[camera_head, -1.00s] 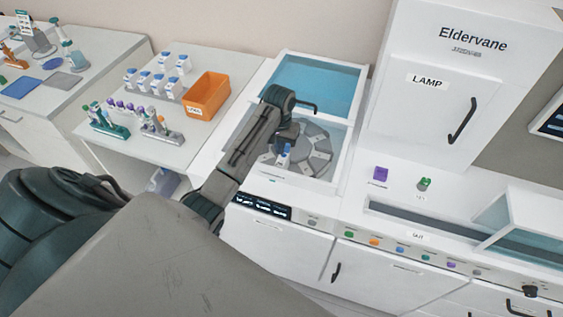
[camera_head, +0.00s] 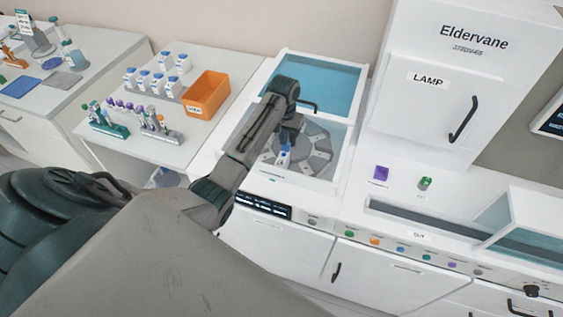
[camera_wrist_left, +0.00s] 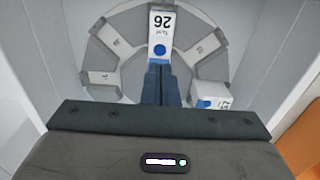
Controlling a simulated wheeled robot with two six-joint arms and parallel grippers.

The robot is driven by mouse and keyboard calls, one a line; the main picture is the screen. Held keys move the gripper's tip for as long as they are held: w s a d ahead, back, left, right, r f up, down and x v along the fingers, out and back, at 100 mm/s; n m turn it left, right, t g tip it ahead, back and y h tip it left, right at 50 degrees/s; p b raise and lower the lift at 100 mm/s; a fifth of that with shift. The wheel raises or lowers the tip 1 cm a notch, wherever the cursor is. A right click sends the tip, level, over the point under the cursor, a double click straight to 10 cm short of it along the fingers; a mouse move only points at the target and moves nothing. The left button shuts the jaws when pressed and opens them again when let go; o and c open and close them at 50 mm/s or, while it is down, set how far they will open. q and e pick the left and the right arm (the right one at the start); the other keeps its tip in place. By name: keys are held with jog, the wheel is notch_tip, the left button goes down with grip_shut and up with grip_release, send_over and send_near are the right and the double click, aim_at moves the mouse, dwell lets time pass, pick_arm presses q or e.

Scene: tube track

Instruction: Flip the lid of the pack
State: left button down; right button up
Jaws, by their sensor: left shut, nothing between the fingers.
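A white pack (camera_wrist_left: 175,32) marked 26, with a blue dot, stands on a round grey carousel (camera_wrist_left: 118,45) in the left wrist view. A second white pack (camera_wrist_left: 211,93) with a blue mark sits at the right, partly hidden by my wrist. My left gripper (camera_wrist_left: 162,70) is shut and empty, its dark blue fingertips at the near edge of the 26 pack; I cannot tell whether they touch. In the head view the left gripper (camera_head: 287,147) reaches down into the open-topped bay over the carousel (camera_head: 318,150). My right gripper is in neither view.
Bay walls surround the carousel, with a blue pane (camera_head: 318,80) behind it. An orange bin (camera_head: 206,94), white bottles (camera_head: 158,82) and tube racks (camera_head: 110,122) stand on the left bench. A white LAMP cabinet (camera_head: 435,95) rises at the right.

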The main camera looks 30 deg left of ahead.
pick_arm(q)
jog(key=shift+w+a+b, duration=0.2)
jog(key=shift+w+b, duration=0.1)
jog(key=shift+w, duration=0.6)
jog(key=shift+w+a+b, duration=0.25)
jog(key=shift+w+b, duration=0.05)
jog(key=shift+w, duration=0.55)
jog(key=shift+w+a+b, duration=0.2)
jog(key=shift+w+b, duration=0.1)
jog(key=shift+w, duration=0.6)
jog(key=shift+f, duration=0.15)
jog(key=shift+f+b, duration=0.35)
jog(key=shift+f, duration=1.4)
